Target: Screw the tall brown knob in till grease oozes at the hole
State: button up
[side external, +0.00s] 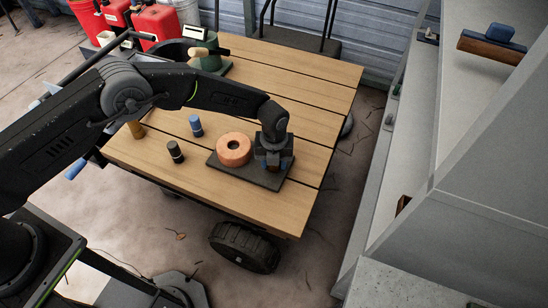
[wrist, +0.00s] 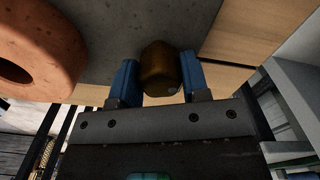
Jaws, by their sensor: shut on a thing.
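The brown knob (wrist: 160,68) is between the two blue-padded fingers of my gripper (wrist: 156,80) in the wrist view, and the fingers are shut on it. In the side view my gripper (side external: 272,160) points down over the right part of a dark base plate (side external: 225,170), and the knob is mostly hidden there. An orange-brown ring-shaped part (side external: 234,149) lies on the plate just left of my gripper. It also shows at the upper left of the wrist view (wrist: 72,72). I cannot make out the hole or any grease.
The plate rests on a slatted wooden cart top (side external: 300,80). A black knob (side external: 175,151), a blue one (side external: 196,125) and a yellow-brown piece (side external: 136,129) stand to the left. A green container (side external: 207,55) stands at the back. A grey cabinet (side external: 470,170) rises at right.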

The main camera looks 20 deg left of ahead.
jog(key=m, duration=0.4)
jog(key=shift+f, duration=0.1)
dwell(0.3)
jog(key=o, duration=0.9)
jog(key=n, duration=0.3)
jog(key=shift+n, duration=1.5)
